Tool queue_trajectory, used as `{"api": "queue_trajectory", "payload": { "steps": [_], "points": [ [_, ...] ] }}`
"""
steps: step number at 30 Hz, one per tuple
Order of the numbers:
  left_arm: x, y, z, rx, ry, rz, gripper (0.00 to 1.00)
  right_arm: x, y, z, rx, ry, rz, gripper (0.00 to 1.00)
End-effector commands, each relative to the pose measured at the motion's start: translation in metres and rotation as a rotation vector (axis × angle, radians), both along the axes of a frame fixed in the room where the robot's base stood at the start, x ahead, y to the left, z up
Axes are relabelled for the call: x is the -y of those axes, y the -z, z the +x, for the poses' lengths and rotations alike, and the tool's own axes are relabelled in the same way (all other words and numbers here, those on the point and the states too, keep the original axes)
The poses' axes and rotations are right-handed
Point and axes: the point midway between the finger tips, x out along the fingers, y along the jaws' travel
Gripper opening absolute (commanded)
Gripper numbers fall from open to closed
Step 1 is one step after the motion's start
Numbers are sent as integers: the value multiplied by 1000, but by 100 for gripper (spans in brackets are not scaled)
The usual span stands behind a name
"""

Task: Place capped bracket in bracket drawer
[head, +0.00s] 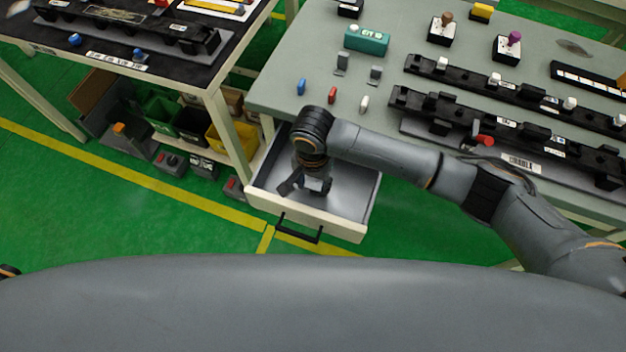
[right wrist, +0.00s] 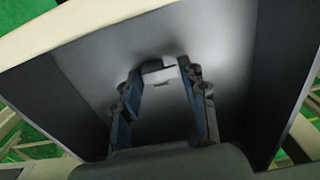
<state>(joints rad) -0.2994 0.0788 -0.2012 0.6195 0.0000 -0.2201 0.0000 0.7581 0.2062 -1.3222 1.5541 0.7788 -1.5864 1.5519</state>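The drawer (head: 345,215) under the green-grey table is pulled out, and its grey floor shows. My right gripper (head: 305,188) reaches down into it. In the right wrist view my right gripper (right wrist: 166,82) has its two fingers spread wide apart. A small pale grey bracket (right wrist: 158,73) shows between and just beyond the fingertips against the drawer floor, with a gap to each finger. Whether it has a cap on it is hard to tell. In the head view my gripper mostly hides it. My left gripper is out of view.
Two grey brackets (head: 342,63) stand on the table (head: 285,75) near blue, red and white caps (head: 332,94). Long black trim rails (head: 480,80) lie to the right. The drawer's black handle (head: 300,230) faces the front. Several bins (head: 190,125) sit under the left table.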

Motion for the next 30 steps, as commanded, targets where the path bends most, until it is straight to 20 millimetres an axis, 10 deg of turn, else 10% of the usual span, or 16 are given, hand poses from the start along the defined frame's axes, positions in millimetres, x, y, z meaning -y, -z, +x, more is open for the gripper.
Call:
{"api": "queue_trajectory", "payload": {
  "steps": [14,30],
  "points": [
    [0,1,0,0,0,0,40,0,-8,0,1,-1,1,61],
    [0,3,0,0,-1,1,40,-1,-109,1,2,0,2,61]
  ]
}}
